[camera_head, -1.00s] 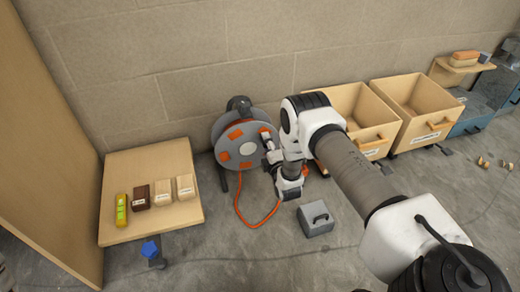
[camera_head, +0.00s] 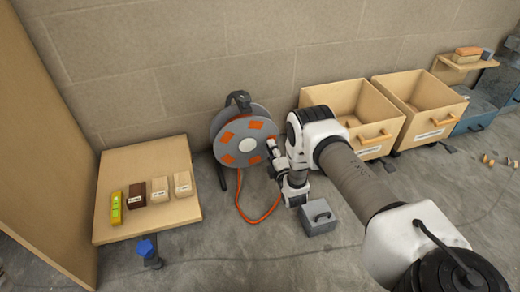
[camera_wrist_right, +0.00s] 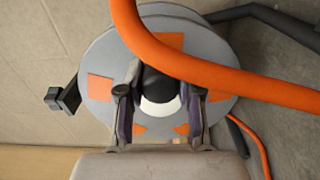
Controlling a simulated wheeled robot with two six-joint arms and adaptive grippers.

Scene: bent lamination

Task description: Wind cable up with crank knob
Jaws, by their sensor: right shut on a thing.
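The cable reel (camera_head: 238,135) is a grey disc with orange patches and a pale hub, standing on a dark frame against the wall. Its face also shows in the wrist view (camera_wrist_right: 95,55). My right gripper (camera_head: 272,155) is at the right edge of the reel face. In the wrist view its fingers (camera_wrist_right: 160,95) are shut on the dark crank knob (camera_wrist_right: 158,80), in front of the pale hub. The orange cable (camera_head: 258,222) hangs in a loop to the floor below the reel. A thick orange stretch (camera_wrist_right: 200,65) crosses close to the wrist camera. My left gripper is not in view.
A grey box with a handle (camera_head: 317,219) stands on the floor near my right arm. Two wooden bins (camera_head: 345,85) are behind the arm. A low wooden table (camera_head: 150,220) with several small blocks is at left. Floor in front of the reel is mostly clear.

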